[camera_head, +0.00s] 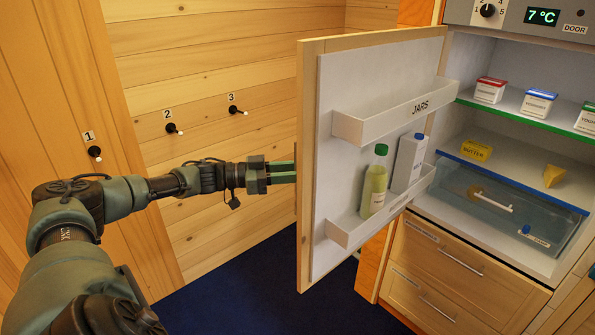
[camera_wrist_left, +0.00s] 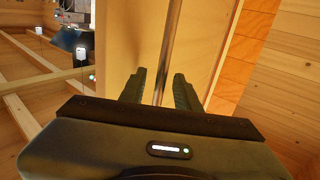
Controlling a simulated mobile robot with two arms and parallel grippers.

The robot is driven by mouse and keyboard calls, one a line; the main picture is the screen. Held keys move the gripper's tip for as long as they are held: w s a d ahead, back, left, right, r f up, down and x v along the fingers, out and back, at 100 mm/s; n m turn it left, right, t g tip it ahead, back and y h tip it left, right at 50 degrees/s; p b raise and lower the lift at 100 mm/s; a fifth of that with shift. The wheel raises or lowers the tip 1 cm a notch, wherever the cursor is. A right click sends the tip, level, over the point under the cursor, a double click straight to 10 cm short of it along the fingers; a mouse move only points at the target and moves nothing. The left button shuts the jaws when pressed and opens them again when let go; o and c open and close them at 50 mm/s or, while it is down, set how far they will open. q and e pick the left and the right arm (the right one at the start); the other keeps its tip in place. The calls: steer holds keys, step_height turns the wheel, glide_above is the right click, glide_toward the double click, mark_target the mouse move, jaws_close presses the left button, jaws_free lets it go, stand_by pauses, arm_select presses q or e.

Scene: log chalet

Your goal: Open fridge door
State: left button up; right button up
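The fridge door (camera_head: 385,150) stands swung well open, its inner face with two shelves towards me in the head view. The fridge interior (camera_head: 475,130) shows to its right. My left gripper (camera_head: 287,172) is at the door's outer side, and the door edge hides its fingertips in the head view. In the left wrist view, a long metal bar handle (camera_wrist_left: 171,45) runs between the two fingers of the gripper (camera_wrist_left: 161,80). The fingers look apart, with gaps on both sides of the bar. My right gripper is not in view.
A green-capped bottle (camera_head: 374,182) and a white carton (camera_head: 409,162) stand in the lower door shelf. Drawers (camera_head: 465,265) are below the interior. Numbered wall hooks (camera_head: 173,128) are behind my left arm. Dark blue floor (camera_head: 270,290) is clear below the door.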

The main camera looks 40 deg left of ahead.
arm_select(q)
steer(key=b+v, duration=0.2)
steer(key=v, duration=0.5)
steer(key=shift+s+a, duration=0.2)
steer(key=shift+s, duration=0.05)
